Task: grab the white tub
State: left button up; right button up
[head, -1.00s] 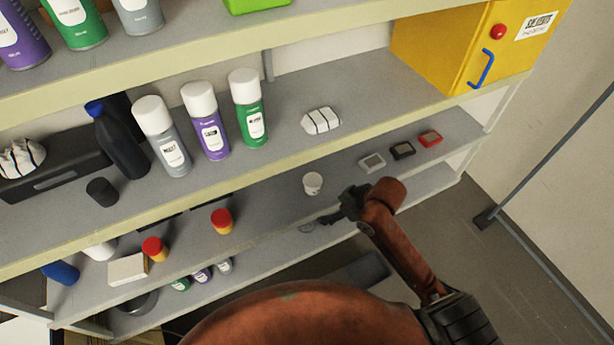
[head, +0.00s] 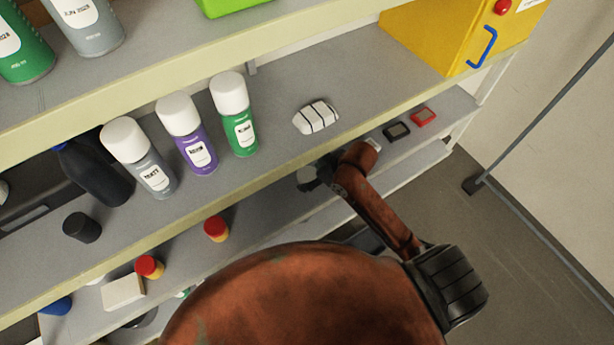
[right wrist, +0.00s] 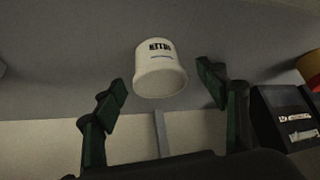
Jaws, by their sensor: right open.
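The white tub (right wrist: 160,68) shows in the right wrist view with dark lettering on its side. It stands between and just beyond the two dark green fingers of my right gripper (right wrist: 165,88), with a gap on each side. The right gripper is open and empty. In the head view the tub (head: 307,174) is mostly hidden by my right gripper (head: 318,172), at the front of the shelf below the spray cans. My left gripper is not in view.
The shelf board above carries several spray cans (head: 187,135) and a white striped object (head: 316,118). To the right on the tub's shelf lie a black box (head: 397,131) and a red box (head: 423,116). A red-capped yellow bottle (head: 216,229) stands to the left.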

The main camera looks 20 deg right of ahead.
aim_at(310, 176)
jog(key=x, duration=0.3)
jog(key=shift+w+p, duration=0.1)
jog(key=shift+p, duration=0.25)
jog(key=shift+w+a+f, duration=0.1)
jog(key=shift+w+f, duration=0.1)
jog(key=shift+f, duration=0.3)
jog(key=shift+c, duration=1.1)
jog(key=c, duration=1.2)
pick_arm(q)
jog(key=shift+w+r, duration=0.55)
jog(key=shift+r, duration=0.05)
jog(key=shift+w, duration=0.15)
pick_arm(e)
jog(key=shift+r, duration=0.15)
